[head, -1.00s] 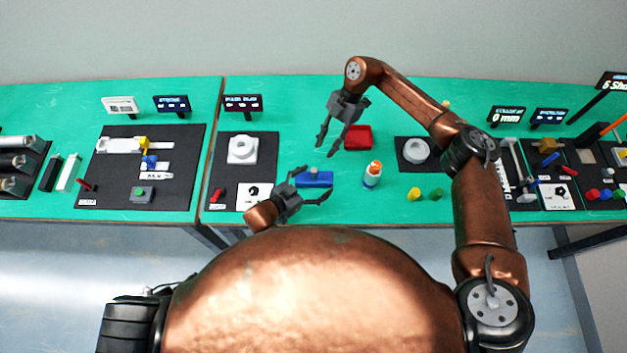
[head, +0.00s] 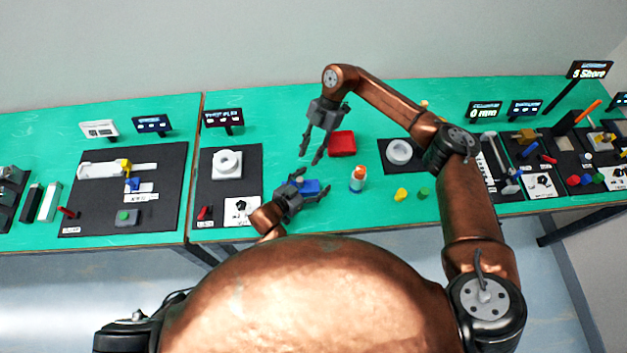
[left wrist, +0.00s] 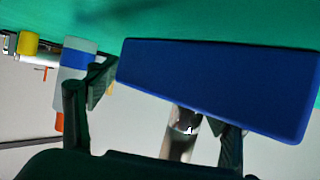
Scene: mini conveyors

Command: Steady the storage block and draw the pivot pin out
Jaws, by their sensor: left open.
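The blue block (head: 311,187), which I take to be the storage block, lies on the green table in front of me. My left gripper (head: 313,184) is open with its fingers around or just over the block, which they partly hide. In the left wrist view the block (left wrist: 220,85) fills the space beyond the spread fingers (left wrist: 155,120); contact cannot be told. A shiny cylinder (left wrist: 180,138) shows by the block's lower edge; whether it is the pivot pin is unclear. My right gripper (head: 310,158) hangs empty with its fingers apart, above and behind the block.
A red block (head: 342,144) lies right of my right gripper. An orange-capped bottle (head: 357,180) stands right of the blue block. Yellow (head: 401,194) and green (head: 423,193) pieces lie farther right. A white ring fixture (head: 227,165) sits on a dark mat to the left.

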